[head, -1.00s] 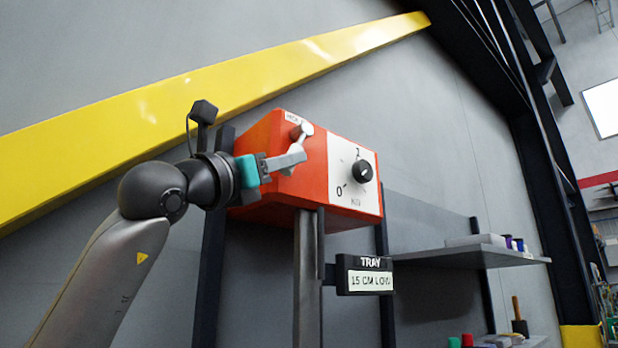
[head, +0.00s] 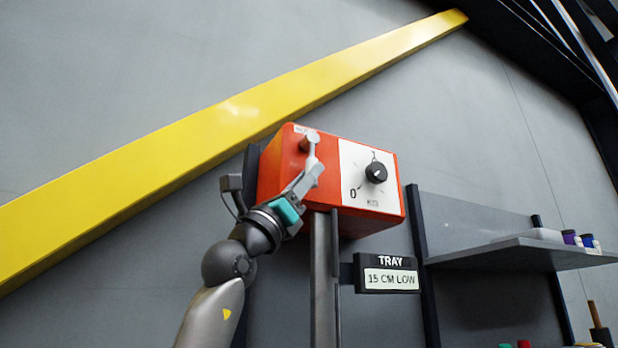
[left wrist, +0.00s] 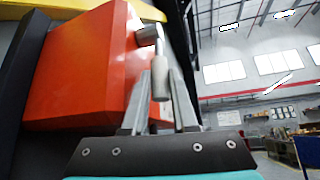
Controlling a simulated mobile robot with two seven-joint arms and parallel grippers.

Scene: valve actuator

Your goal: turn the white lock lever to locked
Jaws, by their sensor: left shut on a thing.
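The white lock lever (head: 313,152) is on the left part of the orange box's front, left of the white dial panel. It hangs nearly straight down from its round pivot. My left gripper (head: 312,177) comes from below left and is shut on the lever's lower end. In the left wrist view the lever's pale handle (left wrist: 160,80) lies between the two fingers (left wrist: 160,105), below its metal pivot. The fingers hide part of the lever in the head view. The small label above the pivot is too small to read. My right gripper is out of view.
The orange box (head: 280,165) stands on a grey post (head: 325,270), with a black dial (head: 376,172) on its front. A TRAY sign (head: 390,275) hangs below it. A shelf (head: 520,253) with small items is at right. A yellow beam (head: 200,140) crosses the wall behind.

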